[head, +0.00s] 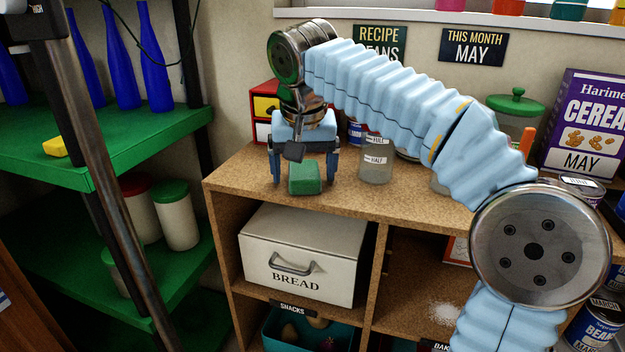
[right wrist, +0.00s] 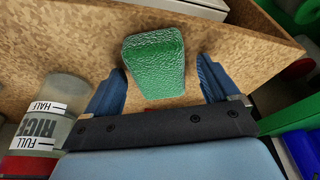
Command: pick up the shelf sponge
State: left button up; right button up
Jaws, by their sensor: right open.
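A green sponge (head: 305,178) lies on the brown shelf top (head: 235,172) near its front edge. In the right wrist view the sponge (right wrist: 155,62) shows a rough green face between the two blue fingers. My right gripper (head: 303,182) points down over it, open, with one finger on each side. In the wrist view there are gaps between the sponge and both fingers (right wrist: 160,72). The sponge's far side is hidden in the head view. My left gripper is not in view.
A clear labelled jar (head: 376,165) stands just right of the gripper, and a red and yellow drawer box (head: 264,108) is behind it. A cream bread box (head: 300,250) sits below. A green rack (head: 150,130) at left holds blue bottles and a yellow block (head: 55,147).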

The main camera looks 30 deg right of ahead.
jog(key=shift+s+r, duration=0.1)
jog(key=shift+r, duration=0.05)
jog(key=c, duration=1.1)
